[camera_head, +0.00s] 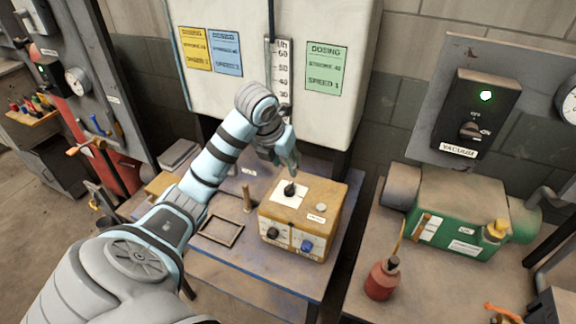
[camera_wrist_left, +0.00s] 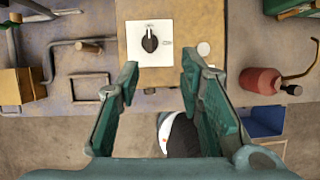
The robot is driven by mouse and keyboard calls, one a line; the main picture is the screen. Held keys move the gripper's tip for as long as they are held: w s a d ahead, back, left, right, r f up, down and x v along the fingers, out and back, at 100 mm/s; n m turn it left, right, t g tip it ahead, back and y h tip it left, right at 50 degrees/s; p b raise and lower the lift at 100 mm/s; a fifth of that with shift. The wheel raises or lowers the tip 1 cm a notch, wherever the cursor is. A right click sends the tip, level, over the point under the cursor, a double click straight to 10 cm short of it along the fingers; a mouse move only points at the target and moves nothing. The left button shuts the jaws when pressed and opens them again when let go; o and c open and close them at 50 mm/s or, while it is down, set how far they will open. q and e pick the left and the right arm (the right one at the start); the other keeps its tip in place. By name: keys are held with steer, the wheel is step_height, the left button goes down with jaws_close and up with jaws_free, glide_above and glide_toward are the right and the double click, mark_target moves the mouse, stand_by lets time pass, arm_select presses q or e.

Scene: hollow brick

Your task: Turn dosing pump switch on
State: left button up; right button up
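The dosing pump is a yellow box (camera_head: 312,205) on the bench, seen from above in the left wrist view (camera_wrist_left: 188,25). On its top a white plate (camera_head: 280,199) carries a black rotary switch (camera_head: 290,188). In the left wrist view the switch (camera_wrist_left: 150,43) has a light mark at its top edge; the small labels are too small to read. My left gripper (camera_head: 286,160) is above and just behind the switch in the head view. In the left wrist view its green fingers (camera_wrist_left: 160,70) are spread, empty, and apart from the switch. My right gripper is not in view.
The pump's front has a black knob (camera_head: 273,234) and a blue knob (camera_head: 307,246). A white tank (camera_head: 350,100) with dosing cards stands behind. To the right are a green vacuum pump (camera_head: 458,205), a red oil can (camera_head: 381,280) and a vacuum switch box (camera_head: 478,112).

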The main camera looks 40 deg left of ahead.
arm_select(q)
steer(key=a, duration=0.2)
steer(key=b, duration=0.7)
glide_toward(289, 186)
steer(key=f, duration=0.1)
steer(key=shift+g+y, duration=0.3)
steer(key=x, duration=0.3)
steer(key=w+x, duration=0.1)
steer(key=x, duration=0.3)
steer(key=shift+d+r, duration=0.1)
steer(key=shift+r, duration=0.05)
steer(key=shift+w+f, duration=0.1)
steer(key=shift+f, duration=0.3)
steer(key=shift+c, duration=0.6)
jaws_close()
